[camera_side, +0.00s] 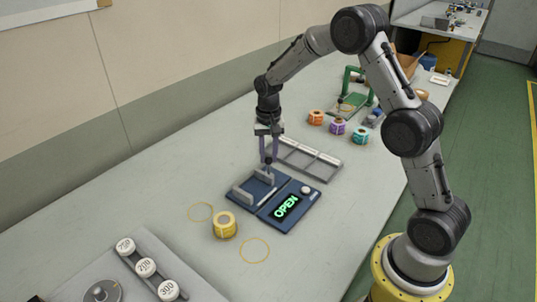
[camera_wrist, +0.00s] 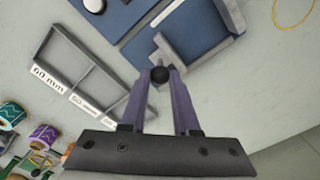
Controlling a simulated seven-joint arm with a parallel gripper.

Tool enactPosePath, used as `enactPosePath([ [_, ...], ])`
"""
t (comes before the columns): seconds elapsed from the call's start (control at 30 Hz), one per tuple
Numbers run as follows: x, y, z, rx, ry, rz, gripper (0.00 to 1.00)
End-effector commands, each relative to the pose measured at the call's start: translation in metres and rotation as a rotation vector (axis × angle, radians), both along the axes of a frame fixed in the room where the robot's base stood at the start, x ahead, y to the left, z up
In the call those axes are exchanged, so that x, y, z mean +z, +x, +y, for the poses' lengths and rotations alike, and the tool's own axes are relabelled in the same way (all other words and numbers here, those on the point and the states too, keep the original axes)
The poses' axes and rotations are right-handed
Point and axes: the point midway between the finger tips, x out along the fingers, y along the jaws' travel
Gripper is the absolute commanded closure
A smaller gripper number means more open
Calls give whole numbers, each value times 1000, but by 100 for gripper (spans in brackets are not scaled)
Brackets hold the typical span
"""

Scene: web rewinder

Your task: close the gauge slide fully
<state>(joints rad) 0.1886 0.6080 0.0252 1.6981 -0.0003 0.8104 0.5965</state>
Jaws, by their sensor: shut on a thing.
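The gauge (camera_side: 287,206) is a flat blue device on the table with two grey upright jaws and a display reading OPEN in green. Its slide (camera_side: 263,179) carries the far grey jaw, which stands apart from the near jaw (camera_side: 242,196). My gripper (camera_side: 268,164) points down at the slide's far end. In the wrist view my gripper (camera_wrist: 160,78) has its purple fingers closed around a dark round knob (camera_wrist: 159,75) beside the grey jaw and blue base (camera_wrist: 185,35). The knob is mostly hidden in the side view.
A grey divided tray (camera_side: 308,158) lies just behind the gauge. A yellow roll (camera_side: 224,225) stands in front, near two yellow circles on the table. Orange, purple and teal rolls (camera_side: 338,126) stand farther back. Round weights marked with numbers (camera_side: 146,267) sit at the front left.

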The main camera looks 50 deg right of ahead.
Motion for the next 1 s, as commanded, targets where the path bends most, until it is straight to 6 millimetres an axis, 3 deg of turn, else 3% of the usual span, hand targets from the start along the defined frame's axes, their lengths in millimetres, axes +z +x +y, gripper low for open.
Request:
enactPosePath([
  [0.9, 1, 0, 0, 0, 0, -1, 100],
  [1.0, 1, 1, 7, 2, 0, -1, 100],
])
